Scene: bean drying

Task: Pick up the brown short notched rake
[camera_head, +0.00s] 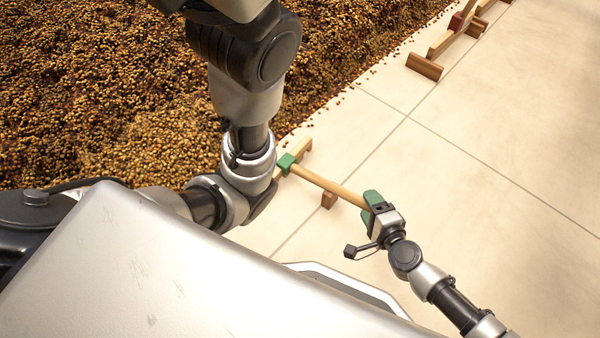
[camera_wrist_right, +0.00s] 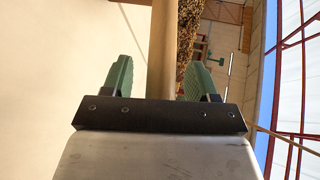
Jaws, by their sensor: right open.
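A rake with a light wooden handle (camera_head: 335,187) lies low over the pale floor. My right gripper (camera_head: 372,200) is open at the handle's near end. In the right wrist view, the handle (camera_wrist_right: 162,50) runs between the two green fingers of the right gripper (camera_wrist_right: 155,80), closer to the right finger, with a gap on the left.
A small brown block (camera_head: 328,200) sits beside the handle. A bed of drying beans (camera_head: 90,90) fills the upper left. Wooden pieces with a brown end block (camera_head: 425,66) lie at the upper right. The tiled floor (camera_head: 490,180) at right is clear.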

